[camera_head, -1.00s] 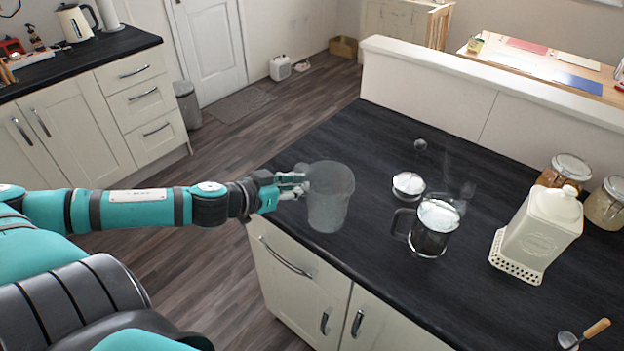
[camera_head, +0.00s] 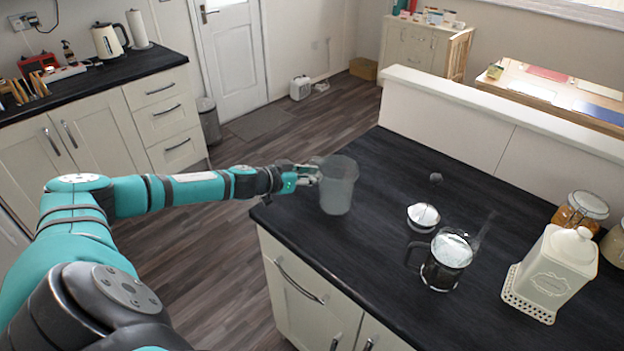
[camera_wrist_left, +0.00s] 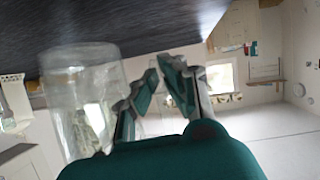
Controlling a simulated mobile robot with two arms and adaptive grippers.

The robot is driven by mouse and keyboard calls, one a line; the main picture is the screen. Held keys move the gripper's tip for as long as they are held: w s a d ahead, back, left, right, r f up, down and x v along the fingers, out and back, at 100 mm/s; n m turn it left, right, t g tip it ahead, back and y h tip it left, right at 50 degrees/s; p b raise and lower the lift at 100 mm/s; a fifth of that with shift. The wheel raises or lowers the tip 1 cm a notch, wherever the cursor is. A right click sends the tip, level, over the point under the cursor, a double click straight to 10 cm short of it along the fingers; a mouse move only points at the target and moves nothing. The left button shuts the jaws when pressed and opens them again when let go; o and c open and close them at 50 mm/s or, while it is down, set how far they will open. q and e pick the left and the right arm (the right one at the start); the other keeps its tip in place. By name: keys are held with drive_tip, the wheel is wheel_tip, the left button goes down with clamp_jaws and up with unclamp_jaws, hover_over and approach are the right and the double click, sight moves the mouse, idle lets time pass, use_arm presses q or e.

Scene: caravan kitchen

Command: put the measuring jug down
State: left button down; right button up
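The measuring jug (camera_head: 338,188) is a clear, greyish see-through vessel, upright over the left end of the dark worktop. My left gripper (camera_head: 308,174) is at the jug's left side, its fingers closed in where the handle would be; they hide the handle. In the left wrist view the jug (camera_wrist_left: 85,95) shows large and see-through beside the fingers (camera_wrist_left: 160,75), with the worktop at the top of the picture. Whether the jug's base touches the worktop is not clear. My right gripper is not in view.
A cream canister (camera_head: 558,265) and glass jars (camera_head: 580,212) are farther right. Worktop behind the jug is clear; its left edge is close to the gripper.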

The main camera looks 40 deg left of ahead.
use_arm(q)
drive_tip(key=shift+w+a, duration=0.15)
drive_tip(key=shift+w, duration=0.05)
wheel_tip(320, 180, down, 2)
drive_tip(key=shift+s+f, duration=0.1)
drive_tip(key=shift+f, duration=0.65)
